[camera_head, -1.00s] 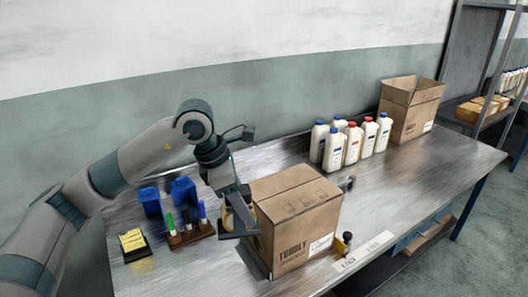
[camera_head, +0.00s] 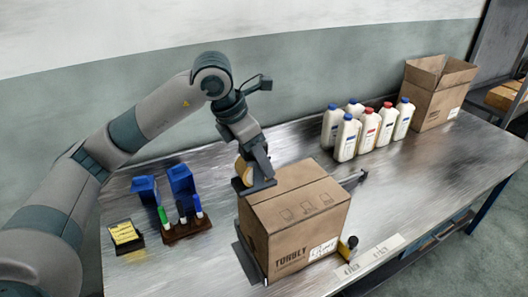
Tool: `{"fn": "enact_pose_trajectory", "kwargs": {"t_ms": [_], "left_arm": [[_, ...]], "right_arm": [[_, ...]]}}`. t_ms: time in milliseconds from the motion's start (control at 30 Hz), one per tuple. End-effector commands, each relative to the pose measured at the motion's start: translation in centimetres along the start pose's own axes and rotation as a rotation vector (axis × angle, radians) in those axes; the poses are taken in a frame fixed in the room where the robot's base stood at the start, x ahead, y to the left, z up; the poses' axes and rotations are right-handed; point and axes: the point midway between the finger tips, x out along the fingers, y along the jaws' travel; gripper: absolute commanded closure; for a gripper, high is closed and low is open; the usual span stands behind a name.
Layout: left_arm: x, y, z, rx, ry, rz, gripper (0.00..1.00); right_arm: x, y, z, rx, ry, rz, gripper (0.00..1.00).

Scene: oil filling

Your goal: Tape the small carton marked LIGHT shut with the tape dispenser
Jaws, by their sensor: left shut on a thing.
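The brown carton (camera_head: 297,228) stands on the metal table in front of me, its top flaps folded down flat. Its front bears dark lettering and a white label (camera_head: 323,249), too small to read surely. My left gripper (camera_head: 258,181) is shut on the tape dispenser (camera_head: 243,171), whose tan roll shows beside the fingers. The dispenser is at the carton's upper left edge; whether it touches the cardboard I cannot tell. No tape is clearly visible along the top seam. My right gripper is not in view.
Several white bottles (camera_head: 346,138) with blue or red caps stand behind the carton. An open carton (camera_head: 436,94) stands at the back right. Blue holders (camera_head: 181,181), a marker rack (camera_head: 187,230) and a yellow note pad (camera_head: 124,233) are at the left.

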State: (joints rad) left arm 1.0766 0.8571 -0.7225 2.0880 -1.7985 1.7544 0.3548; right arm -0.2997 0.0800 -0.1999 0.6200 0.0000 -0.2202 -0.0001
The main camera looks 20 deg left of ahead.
Motion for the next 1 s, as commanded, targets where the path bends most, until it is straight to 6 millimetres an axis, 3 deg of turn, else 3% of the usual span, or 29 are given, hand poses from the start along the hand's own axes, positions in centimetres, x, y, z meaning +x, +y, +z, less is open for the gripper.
{"fn": "enact_pose_trajectory", "kwargs": {"t_ms": [467, 1000], "left_arm": [[0.4, 0.0, -0.2, 0.001, 0.000, 0.000, 0.71], [4.2, 0.0, -1.8, 0.002, 0.000, 0.000, 0.71]], "right_arm": [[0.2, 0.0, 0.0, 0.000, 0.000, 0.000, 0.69], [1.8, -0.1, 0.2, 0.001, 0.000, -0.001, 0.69]]}}
